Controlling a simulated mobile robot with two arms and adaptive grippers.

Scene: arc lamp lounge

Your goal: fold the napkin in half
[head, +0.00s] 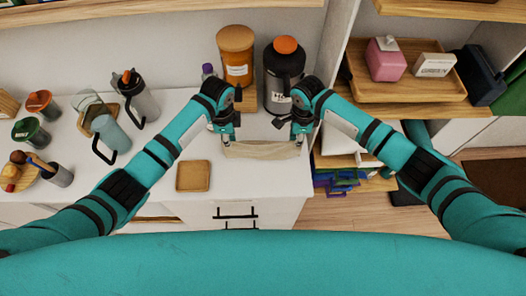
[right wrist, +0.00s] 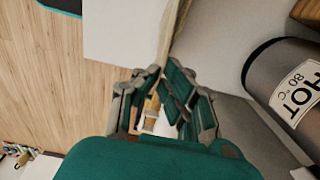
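The beige napkin (head: 262,151) is at the front part of the white counter in the head view, seen as a narrow band with its upper edge sagging between my grippers. My left gripper (head: 227,139) is at its left end, with its fingers closed on the cloth. My right gripper (head: 299,139) is at its right end. In the right wrist view the fingers of my right gripper (right wrist: 161,72) close around a thin beige edge of the napkin (right wrist: 170,28). The cloth inside the fingers is mostly hidden.
Several cups and bottles fill the left counter. A shelf with a wooden tray (head: 410,89) is at right.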

